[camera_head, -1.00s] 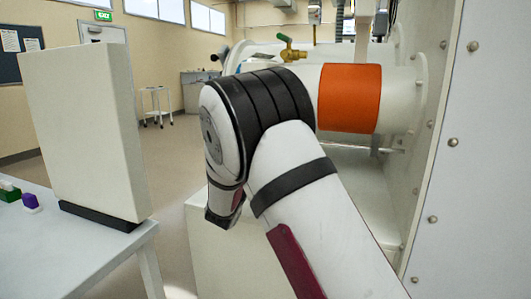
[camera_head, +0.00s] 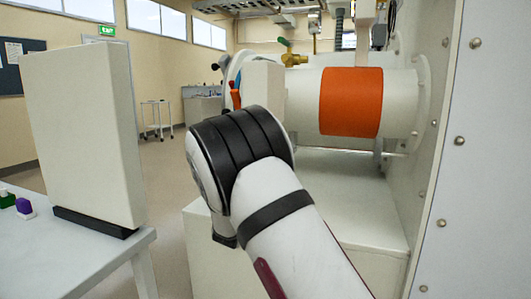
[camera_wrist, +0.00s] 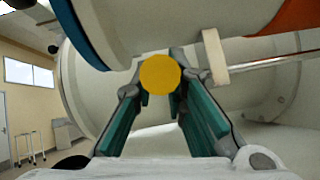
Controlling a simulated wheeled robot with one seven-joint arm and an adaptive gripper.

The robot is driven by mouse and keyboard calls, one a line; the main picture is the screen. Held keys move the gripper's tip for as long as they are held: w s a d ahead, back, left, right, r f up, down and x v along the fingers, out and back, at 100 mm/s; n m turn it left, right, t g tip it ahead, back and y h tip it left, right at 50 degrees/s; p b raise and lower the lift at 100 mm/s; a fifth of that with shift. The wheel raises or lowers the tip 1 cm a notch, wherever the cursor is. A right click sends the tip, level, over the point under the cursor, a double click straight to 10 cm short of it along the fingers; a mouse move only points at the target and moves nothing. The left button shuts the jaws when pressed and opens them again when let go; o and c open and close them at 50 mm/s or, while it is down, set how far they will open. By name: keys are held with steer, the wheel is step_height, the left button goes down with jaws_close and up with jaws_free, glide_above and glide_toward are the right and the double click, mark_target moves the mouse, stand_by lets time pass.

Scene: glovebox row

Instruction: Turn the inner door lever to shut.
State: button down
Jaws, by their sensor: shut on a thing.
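In the wrist view, my gripper (camera_wrist: 160,98) has its two teal fingers closed in on a round yellow knob (camera_wrist: 160,74), which sits between the fingertips. I take this knob to be the end of the door lever; the rest of the lever is hidden behind it. The white chamber cylinder (camera_head: 302,105) with an orange band (camera_head: 351,102) stands behind my arm in the head view. My gripper is hidden there by my own arm. I cannot tell the lever's angle from these frames.
A brass valve with a green handle (camera_head: 292,57) stands above the cylinder. A riveted white panel (camera_head: 484,170) rises close on the right. On the left, a table (camera_head: 55,255) bears a tall cream panel (camera_head: 85,135). Open floor lies between table and chamber.

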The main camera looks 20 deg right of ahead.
steer(key=c, duration=1.6)
jaws_free()
steer(key=v, duration=1.2)
